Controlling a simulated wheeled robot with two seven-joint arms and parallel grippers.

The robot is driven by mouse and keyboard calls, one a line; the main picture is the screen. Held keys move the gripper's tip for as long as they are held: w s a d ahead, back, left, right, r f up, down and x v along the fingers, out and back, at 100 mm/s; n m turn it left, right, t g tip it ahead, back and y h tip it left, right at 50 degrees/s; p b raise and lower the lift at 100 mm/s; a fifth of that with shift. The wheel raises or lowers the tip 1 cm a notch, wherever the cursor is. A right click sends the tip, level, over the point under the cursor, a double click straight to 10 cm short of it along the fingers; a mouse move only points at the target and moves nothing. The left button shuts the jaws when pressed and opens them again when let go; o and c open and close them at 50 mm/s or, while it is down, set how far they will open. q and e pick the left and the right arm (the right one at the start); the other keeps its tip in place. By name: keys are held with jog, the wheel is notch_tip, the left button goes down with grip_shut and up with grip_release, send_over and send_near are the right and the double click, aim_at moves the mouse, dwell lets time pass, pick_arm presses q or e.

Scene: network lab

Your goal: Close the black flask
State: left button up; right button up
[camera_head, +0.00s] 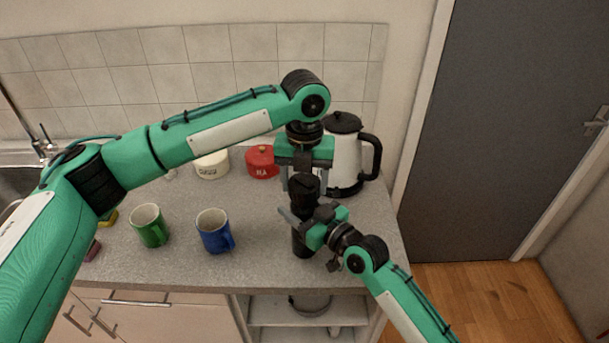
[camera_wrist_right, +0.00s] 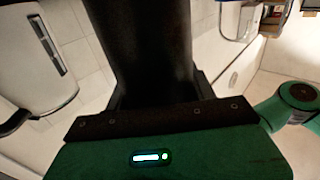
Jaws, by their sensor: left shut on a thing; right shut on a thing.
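The black flask (camera_head: 302,243) stands upright near the front right of the counter. My right gripper (camera_head: 299,219) comes in from the right and is shut around the flask's body. The dark body also fills the upper middle of the right wrist view (camera_wrist_right: 148,45), between the fingers. My left gripper (camera_head: 304,181) points down from above and is shut on the black lid (camera_head: 303,187) at the top of the flask. The lid is in line with the body. I cannot tell whether the lid is seated, as black meets black there.
A white kettle (camera_head: 343,157) with a black handle stands close behind the grippers. A red pot (camera_head: 262,162) and a white pot (camera_head: 211,165) stand at the back. A green mug (camera_head: 149,226) and a blue mug (camera_head: 214,232) stand left of the flask. The counter (camera_head: 262,262) is clear in front.

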pick_arm(q)
jog(key=shift+f, duration=0.75)
dwell(0.4)
jog(key=o, duration=0.9)
pick_arm(e)
grip_shut()
pick_arm(q)
jog(key=shift+o, duration=0.2)
jog(key=shift+r, duration=2.3)
jog(key=shift+c, duration=0.4)
